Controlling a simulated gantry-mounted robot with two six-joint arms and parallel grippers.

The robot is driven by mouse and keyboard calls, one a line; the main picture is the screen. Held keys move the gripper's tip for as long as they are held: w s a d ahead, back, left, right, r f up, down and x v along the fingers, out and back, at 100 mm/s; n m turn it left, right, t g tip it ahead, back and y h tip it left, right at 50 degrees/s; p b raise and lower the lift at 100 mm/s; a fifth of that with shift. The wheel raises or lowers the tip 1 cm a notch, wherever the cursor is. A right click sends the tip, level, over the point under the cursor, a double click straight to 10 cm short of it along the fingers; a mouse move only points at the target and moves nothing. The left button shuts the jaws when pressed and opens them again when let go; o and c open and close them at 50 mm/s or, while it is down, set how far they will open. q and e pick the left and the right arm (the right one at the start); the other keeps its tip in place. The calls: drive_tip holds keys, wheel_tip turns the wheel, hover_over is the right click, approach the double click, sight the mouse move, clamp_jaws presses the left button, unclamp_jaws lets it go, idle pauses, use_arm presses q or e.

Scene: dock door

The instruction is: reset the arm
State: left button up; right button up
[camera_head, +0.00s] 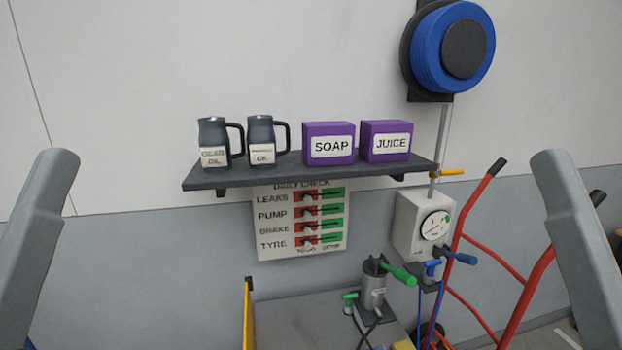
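Two grey arm links of mine rise at the far left and far right edges of the head view. Neither my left gripper nor my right gripper shows in the picture, so I cannot see whether they are open or hold anything. No task object is held in view.
A dark wall shelf (300,172) holds two dark jugs (213,135) and purple SOAP (328,143) and JUICE (385,141) boxes. Below are a check board (301,222), a bench (300,315) with a green-handled device (374,285), a gauge box (425,225) and a red hand truck (528,290).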

wheel_tip(320, 180, up, 33)
drive_tip(key=p, duration=2.8)
drive_tip(key=shift+w+f, duration=0.1)
